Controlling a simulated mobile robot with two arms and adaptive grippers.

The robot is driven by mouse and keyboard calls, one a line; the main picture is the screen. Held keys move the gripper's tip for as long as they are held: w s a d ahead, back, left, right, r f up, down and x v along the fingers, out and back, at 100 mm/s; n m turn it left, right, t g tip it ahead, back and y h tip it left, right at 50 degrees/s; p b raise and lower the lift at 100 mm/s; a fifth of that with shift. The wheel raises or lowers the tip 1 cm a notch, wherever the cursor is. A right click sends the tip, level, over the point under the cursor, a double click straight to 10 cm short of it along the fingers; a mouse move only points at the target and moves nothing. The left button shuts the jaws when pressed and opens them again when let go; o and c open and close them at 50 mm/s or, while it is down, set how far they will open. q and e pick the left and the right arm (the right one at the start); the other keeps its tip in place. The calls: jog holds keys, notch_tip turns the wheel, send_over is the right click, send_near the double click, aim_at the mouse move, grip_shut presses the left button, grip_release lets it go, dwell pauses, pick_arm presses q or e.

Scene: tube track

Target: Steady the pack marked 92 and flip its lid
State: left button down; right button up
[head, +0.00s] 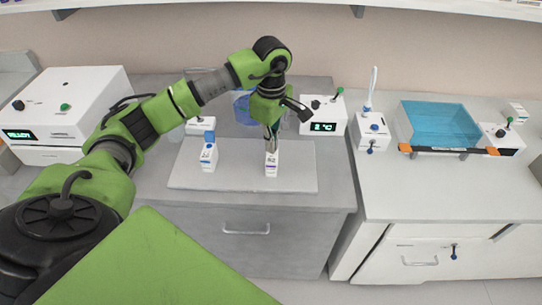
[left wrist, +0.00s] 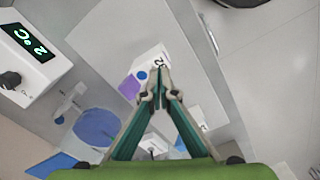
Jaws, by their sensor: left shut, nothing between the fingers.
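A small white pack (head: 271,168) stands on the pale mat (head: 240,181), with dark marks on its front too small to read in the head view. In the left wrist view a white pack (left wrist: 152,61) shows a purple part, a blue dot and a partly hidden printed number. My left gripper (head: 271,148) is shut and empty, pointing down at the top of this pack. In the left wrist view its fingertips (left wrist: 157,76) overlap the pack; I cannot tell whether they touch it. A second white pack (head: 209,157) with a raised blue part stands left on the mat. My right gripper is out of view.
Behind the mat are a box reading 2 °C (head: 323,116), a blue round vessel (head: 243,108) and a small white unit (head: 200,127). A large white machine (head: 72,102) stands left. A blue translucent bin (head: 438,124) is at right. The mat's right part is clear.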

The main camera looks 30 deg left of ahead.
pick_arm(q)
jog(key=shift+r+p, duration=0.35)
jog(key=shift+r, duration=0.55)
jog(key=shift+f, duration=0.1)
jog(key=shift+w+a+b, duration=0.3)
jog(key=shift+w+a, duration=0.1)
jog(key=shift+w, duration=0.3)
jog(key=shift+w+a+b, duration=0.2)
jog(key=shift+w+a, duration=0.2)
jog(key=shift+w, duration=0.25)
jog(key=shift+w+a+b, duration=0.15)
jog(key=shift+w+a, duration=0.2)
jog(key=shift+w, duration=0.3)
jog(key=shift+w+a+b, duration=0.1)
jog(key=shift+w+a, duration=0.3)
jog(key=shift+w, duration=0.25)
jog(key=shift+w+a+b, duration=0.1)
jog(key=shift+w+a, duration=0.25)
jog(key=shift+w, duration=0.35)
jog(key=shift+w+a+b, duration=0.1)
jog(key=shift+w+a, duration=0.3)
jog(key=shift+w, duration=0.25)
jog(key=shift+f, duration=0.1)
jog(key=shift+f+b, duration=1.05)
jog(key=shift+f, duration=0.75)
